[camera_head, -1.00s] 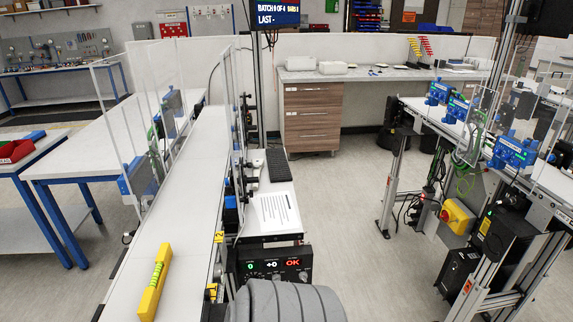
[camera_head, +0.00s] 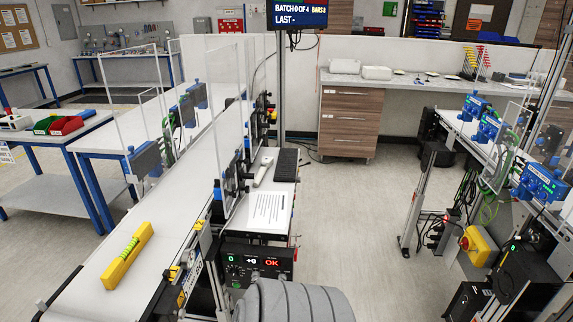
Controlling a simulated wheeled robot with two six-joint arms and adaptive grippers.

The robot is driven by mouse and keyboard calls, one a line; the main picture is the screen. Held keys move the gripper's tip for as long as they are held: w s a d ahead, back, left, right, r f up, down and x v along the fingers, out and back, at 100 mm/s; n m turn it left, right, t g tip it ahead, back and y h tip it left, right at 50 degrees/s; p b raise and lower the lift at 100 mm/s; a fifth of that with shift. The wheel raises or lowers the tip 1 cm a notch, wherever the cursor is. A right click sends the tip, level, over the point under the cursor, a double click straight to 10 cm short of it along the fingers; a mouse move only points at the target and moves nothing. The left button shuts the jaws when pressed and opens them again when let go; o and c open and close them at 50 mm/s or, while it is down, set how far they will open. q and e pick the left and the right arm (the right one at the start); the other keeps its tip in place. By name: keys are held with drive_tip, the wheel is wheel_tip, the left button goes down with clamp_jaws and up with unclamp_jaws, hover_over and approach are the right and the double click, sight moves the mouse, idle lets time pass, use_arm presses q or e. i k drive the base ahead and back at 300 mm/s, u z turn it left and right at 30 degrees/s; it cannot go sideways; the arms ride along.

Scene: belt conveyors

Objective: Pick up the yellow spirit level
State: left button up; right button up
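The yellow spirit level (camera_head: 127,256) lies on the white belt of the left conveyor (camera_head: 165,225), in the lower left of the head view. It is a yellow bar with a green vial strip along it, lying at a slant across the belt. Nothing touches it. Neither of my grippers shows in the view.
Clear guard panels (camera_head: 150,115) and blue-mounted devices line the conveyor. A control box (camera_head: 258,262) with an OK display stands right of the belt, below a shelf with a paper sheet (camera_head: 271,208). Another conveyor with blue devices (camera_head: 540,183) is at right. Open floor lies between.

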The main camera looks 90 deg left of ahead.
sight(117, 270)
drive_tip(key=u, duration=1)
drive_tip(key=i, duration=1.05)
drive_tip(key=u, duration=3.3)
